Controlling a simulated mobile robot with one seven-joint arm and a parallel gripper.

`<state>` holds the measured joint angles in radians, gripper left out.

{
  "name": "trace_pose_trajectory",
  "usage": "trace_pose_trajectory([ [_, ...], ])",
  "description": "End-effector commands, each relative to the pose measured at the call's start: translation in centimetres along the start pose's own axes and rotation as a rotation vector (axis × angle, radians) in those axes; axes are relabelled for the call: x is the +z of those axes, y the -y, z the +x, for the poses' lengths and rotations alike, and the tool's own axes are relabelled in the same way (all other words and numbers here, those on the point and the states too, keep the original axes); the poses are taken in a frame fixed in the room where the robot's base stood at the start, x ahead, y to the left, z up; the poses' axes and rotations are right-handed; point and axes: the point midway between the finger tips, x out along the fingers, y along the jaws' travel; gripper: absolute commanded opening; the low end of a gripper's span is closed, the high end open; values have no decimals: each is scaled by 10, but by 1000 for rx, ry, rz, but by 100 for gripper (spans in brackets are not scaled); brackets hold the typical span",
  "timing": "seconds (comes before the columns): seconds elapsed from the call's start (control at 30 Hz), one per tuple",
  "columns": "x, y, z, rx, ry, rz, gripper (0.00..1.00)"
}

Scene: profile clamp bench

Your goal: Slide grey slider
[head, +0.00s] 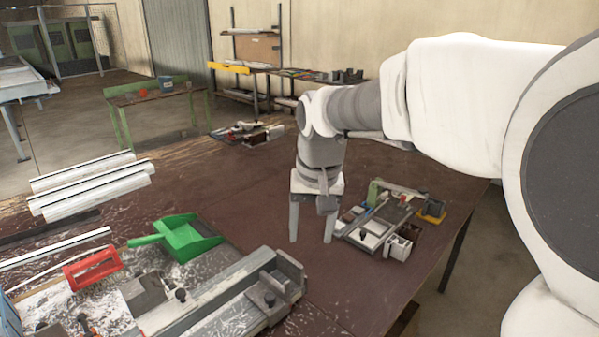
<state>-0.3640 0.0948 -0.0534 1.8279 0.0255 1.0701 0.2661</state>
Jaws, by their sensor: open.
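My gripper (311,239) points down over the brown table, its two fingers apart and nothing between them. Just right of it is a small fixture (383,222) with light grey plates, a green block and small red and blue parts. A pale grey plate with a dark knob (372,230) sits on that fixture. At the front, a long grey profile clamp (215,305) lies on the table, with a grey block with a black knob (267,299) at its right end. I cannot tell which of these grey pieces is the grey slider.
A green dustpan (187,238), a red frame (92,268) and white profiles (92,185) lie at the left. Tools (247,133) lie at the table's far edge. The brown table (225,180) is bare left of my gripper.

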Motion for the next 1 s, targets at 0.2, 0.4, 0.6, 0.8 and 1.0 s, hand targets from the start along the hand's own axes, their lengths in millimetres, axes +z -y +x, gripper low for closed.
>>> trace_pose_trajectory([
  [0.2, -31, 53, 40, 29, 89, -17, 64],
  [0.4, -41, 81, 66, 50, 130, -22, 64],
  [0.6, -42, 88, 80, 57, 141, -22, 64],
  [0.8, -37, 86, 111, 58, 144, -22, 64],
  [1.0, -31, 83, 154, 58, 144, -23, 64],
])
